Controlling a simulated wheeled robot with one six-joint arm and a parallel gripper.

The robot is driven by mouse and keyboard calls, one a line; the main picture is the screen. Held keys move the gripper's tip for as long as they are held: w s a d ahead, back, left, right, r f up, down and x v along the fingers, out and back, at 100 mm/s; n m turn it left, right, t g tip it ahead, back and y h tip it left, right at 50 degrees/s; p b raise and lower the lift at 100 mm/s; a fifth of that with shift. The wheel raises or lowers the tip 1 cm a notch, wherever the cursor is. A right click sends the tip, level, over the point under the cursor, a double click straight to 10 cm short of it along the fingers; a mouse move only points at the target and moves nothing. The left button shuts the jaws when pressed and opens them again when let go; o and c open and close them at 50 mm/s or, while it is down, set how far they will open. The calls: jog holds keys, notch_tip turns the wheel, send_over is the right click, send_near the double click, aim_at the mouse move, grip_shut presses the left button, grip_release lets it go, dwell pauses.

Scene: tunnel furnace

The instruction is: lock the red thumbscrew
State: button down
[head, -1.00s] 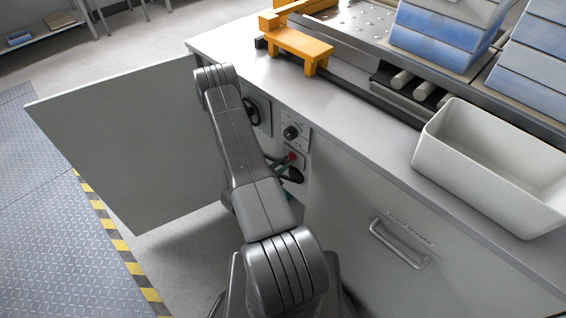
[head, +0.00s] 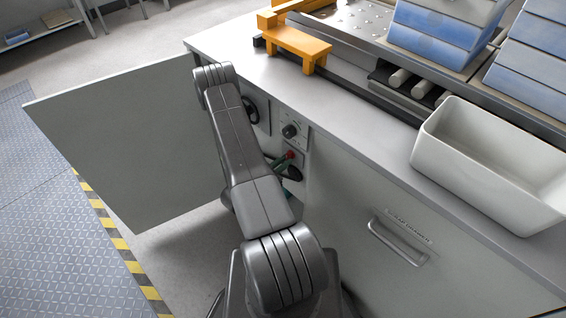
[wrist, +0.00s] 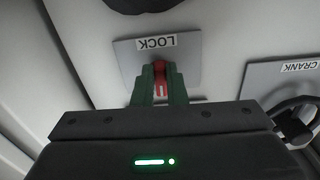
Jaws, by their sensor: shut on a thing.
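The red thumbscrew (wrist: 159,70) sits on a light grey plate labelled LOCK (wrist: 188,55) in the wrist view. My gripper (wrist: 159,82) has green fingers, which are shut on the thumbscrew from both sides. In the head view the thumbscrew (head: 290,154) is a small red spot inside the open cabinet front, below the dial panel. My arm covers much of the area around it there, and the fingers show only in part.
A crank plate (wrist: 285,82) with a black handwheel lies to the right in the wrist view. The open cabinet door (head: 125,140) stands at the left. A dial panel (head: 291,132) and a drawer handle (head: 398,240) are on the front. A white bin (head: 480,175) sits on the counter.

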jog(key=c, duration=1.5)
grip_release()
jog(key=shift+o, duration=0.2)
jog(key=v, duration=1.4)
jog(key=shift+w+d, duration=0.1)
jog(key=x, duration=1.3)
jog(key=shift+w, duration=0.15)
jog(key=shift+d, duration=0.1)
